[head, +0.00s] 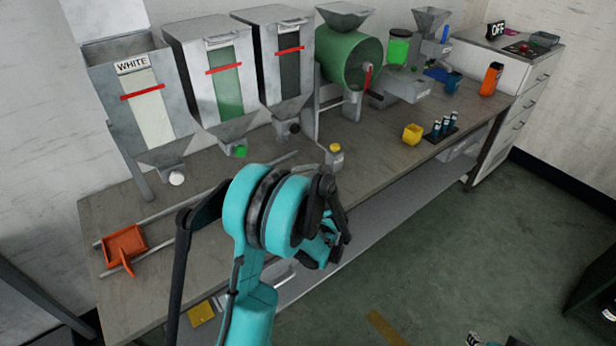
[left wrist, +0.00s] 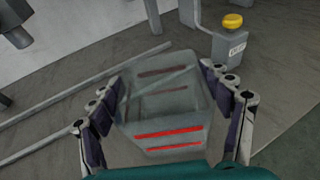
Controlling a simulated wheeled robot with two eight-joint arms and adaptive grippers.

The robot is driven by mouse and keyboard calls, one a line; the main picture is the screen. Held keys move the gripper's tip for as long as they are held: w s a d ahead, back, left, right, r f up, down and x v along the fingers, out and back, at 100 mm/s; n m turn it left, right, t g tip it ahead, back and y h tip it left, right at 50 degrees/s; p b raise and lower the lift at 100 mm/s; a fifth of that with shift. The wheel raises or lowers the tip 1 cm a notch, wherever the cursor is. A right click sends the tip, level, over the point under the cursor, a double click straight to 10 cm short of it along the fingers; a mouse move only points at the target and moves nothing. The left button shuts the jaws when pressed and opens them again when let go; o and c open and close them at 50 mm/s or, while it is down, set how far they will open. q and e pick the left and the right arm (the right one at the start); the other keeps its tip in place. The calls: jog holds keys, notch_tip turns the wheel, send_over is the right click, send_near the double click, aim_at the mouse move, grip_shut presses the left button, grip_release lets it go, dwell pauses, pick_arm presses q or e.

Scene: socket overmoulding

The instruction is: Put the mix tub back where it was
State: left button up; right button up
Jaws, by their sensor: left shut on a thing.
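Hoppers (head: 136,95) and a green drum (head: 345,58) line the back. An orange scoop (head: 122,245) lies left. A yellow cup (head: 412,134) stands right.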

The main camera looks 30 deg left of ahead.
pick_arm(q)
jog(key=o, duration=1.9)
jog(key=shift+f, duration=0.15)
